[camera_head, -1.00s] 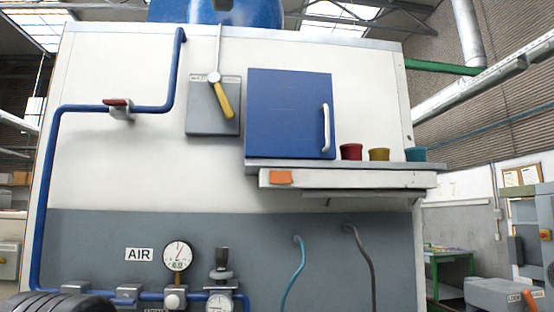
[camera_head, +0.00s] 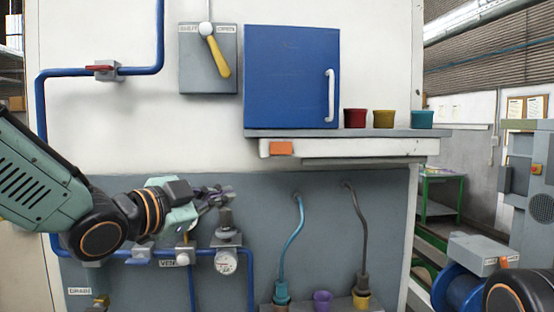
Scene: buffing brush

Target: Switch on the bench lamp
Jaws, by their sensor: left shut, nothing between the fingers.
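A white lamp-like bar (camera_head: 360,149) runs under the grey shelf (camera_head: 400,133), with an orange patch (camera_head: 282,148) near its left end that looks like a switch. I cannot tell whether the lamp is lit. My left gripper (camera_head: 222,193) comes in from the left, shut and empty, below and left of the orange patch and apart from it. My right gripper is not in view; what seems to be part of my right arm (camera_head: 515,290) shows at the bottom right.
A blue cabinet (camera_head: 288,80) and red, yellow and teal cups stand on the shelf. A grey lever box (camera_head: 208,70) and blue pipe (camera_head: 100,72) are at upper left. A valve and small gauge (camera_head: 227,262) are below my left gripper. Two hoses (camera_head: 293,245) hang below the shelf.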

